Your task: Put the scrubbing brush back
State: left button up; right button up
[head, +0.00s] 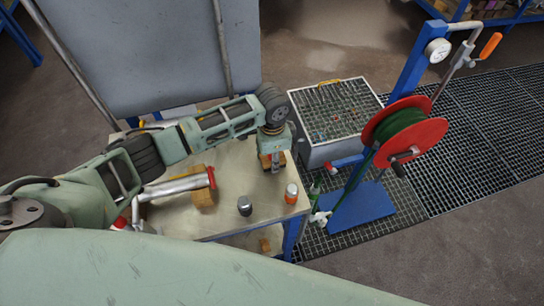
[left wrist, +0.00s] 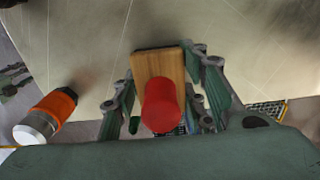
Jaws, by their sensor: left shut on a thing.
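My left gripper (head: 274,165) reaches down over the right part of the worktable (head: 225,175). It is shut on what looks like the scrubbing brush (left wrist: 160,64), a wooden block with a dark edge. In the left wrist view my left gripper (left wrist: 165,115) has its fingers on both sides of the block. A red cylinder (left wrist: 161,105) shows in front of the block; I cannot tell whether it is part of the brush. In the head view the brush is mostly hidden behind the fingers. Whether it touches the tabletop is unclear. My right gripper is not in view.
A metal pipe (head: 175,187) lies by a wooden block (head: 204,198).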

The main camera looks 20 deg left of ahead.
pick_arm(q)
jog(key=o, duration=1)
jog(key=shift+c, duration=0.2)
jog(key=shift+o, duration=0.7)
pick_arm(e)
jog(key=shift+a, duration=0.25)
pick_arm(q)
notch_tip(320, 180, up, 12)
jog(key=shift+r+b, duration=0.1)
jog(key=shift+b, duration=0.45)
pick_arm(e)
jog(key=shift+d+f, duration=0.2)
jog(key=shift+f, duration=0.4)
pick_arm(q)
jog(key=shift+s, duration=0.1)
